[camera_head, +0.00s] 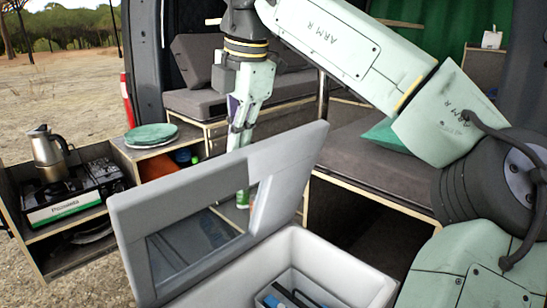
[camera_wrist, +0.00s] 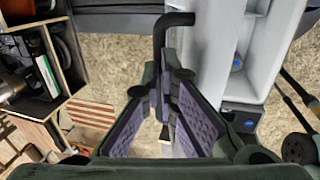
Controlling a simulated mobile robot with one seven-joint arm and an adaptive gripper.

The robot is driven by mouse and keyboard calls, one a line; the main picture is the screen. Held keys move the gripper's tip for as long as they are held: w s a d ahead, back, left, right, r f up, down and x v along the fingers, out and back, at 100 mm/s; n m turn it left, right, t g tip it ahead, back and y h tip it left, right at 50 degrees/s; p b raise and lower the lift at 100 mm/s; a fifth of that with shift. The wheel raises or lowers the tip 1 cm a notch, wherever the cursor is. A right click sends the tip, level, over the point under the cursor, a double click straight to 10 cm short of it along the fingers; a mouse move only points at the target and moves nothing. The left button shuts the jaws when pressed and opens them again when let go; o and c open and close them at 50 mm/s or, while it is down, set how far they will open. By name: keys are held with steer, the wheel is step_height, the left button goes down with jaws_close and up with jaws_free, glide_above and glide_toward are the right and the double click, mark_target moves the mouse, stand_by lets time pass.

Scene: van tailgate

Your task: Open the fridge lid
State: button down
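The fridge (camera_head: 345,262) is a light grey box at the bottom middle of the head view, its interior showing. Its grey lid (camera_head: 180,196), with a window-like panel, stands raised and tilted. My gripper (camera_head: 238,140) points down behind the lid, which hides part of that area. Pale fridge surfaces (camera_wrist: 204,60) lie to the right.
A cushioned bench (camera_head: 365,165) lies behind the fridge. Blue-topped items (camera_head: 285,296) are inside the fridge. Open ground is at the left.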

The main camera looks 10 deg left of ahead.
steer(key=a, duration=0.1)
steer(key=w+a+f, duration=0.2)
steer(key=shift+a, duration=0.35)
steer(key=c, duration=2.3)
jaws_free()
steer(key=shift+f, duration=0.1)
steer(key=o, duration=0.4)
steer(key=shift+s+d, duration=0.15)
steer(key=shift+d, duration=0.05)
steer(key=shift+o, duration=1.1)
steer(key=shift+w+a+f+g, duration=0.3)
steer(key=shift+w+a, duration=0.05)
steer(key=shift+w, duration=0.1)
steer(key=shift+d+r, duration=0.15)
steer(key=shift+r, duration=0.25)
steer(key=shift+r, duration=0.15)
